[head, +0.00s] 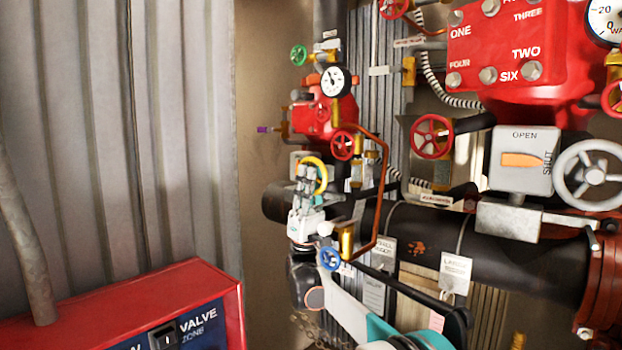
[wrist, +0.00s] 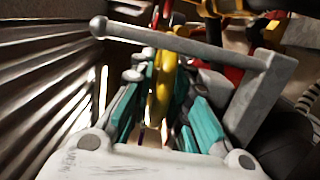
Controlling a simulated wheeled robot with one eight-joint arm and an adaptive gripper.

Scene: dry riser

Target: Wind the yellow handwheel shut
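The yellow handwheel (head: 322,174) is at the left of the pipework in the head view, below a small red handwheel. My gripper (head: 307,178) is up against it, with its fingers over the near left part of the rim. In the wrist view the yellow rim (wrist: 163,82) runs edge-on between the two teal-padded fingers of my gripper (wrist: 168,90). A gap shows between the rim and the right finger, so the gripper looks open around the rim. Contact on the left side cannot be told. The wheel's hub is hidden.
A grey ball-ended bar (wrist: 190,45) crosses just in front of my fingers in the wrist view. A blue handwheel (head: 330,258) sits below my gripper. A red handwheel (head: 343,145) is close at the upper right. Corrugated wall (head: 120,130) stands to the left.

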